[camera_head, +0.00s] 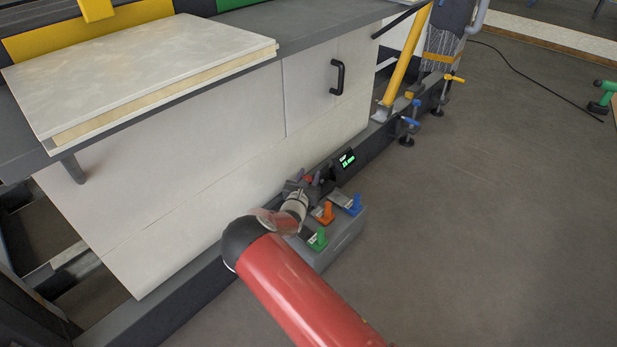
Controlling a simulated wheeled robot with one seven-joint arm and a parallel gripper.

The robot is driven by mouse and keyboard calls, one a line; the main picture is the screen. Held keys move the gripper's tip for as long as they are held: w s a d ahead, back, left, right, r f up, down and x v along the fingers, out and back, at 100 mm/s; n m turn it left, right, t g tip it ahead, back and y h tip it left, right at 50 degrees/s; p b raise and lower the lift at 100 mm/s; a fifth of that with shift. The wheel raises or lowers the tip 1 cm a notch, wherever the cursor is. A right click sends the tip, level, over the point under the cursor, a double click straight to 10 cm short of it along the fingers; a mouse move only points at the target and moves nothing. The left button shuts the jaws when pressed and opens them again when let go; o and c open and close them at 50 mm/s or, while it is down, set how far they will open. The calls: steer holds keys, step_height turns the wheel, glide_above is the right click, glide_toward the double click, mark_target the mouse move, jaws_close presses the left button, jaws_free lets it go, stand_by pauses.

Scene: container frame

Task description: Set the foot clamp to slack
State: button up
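A grey box (345,240) stands on the floor beside the dark base rail. On its top are a green lever (318,240), an orange lever (325,213) and a blue lever (354,205). I cannot tell which part is the foot clamp, and the lever labels are too small to read. My gripper (305,184) is at the end of my red arm, just behind the box and close to the rail. A small orange-red part shows by its fingers. The fingers are small and partly hidden, so their opening and any contact are unclear.
A black display (347,160) with green digits sits on the rail (376,143) just beyond my gripper. A blue-handled clamp (409,124) and an orange-handled clamp (450,82) stand farther along. White cabinet panels (200,160) rise on the left. The floor to the right is mostly clear.

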steer(key=c, duration=0.3)
steer(key=shift+c, duration=0.2)
steer(key=shift+r+y+p, duration=0.1)
steer(key=shift+y+p, duration=0.2)
steer(key=shift+p, duration=0.15)
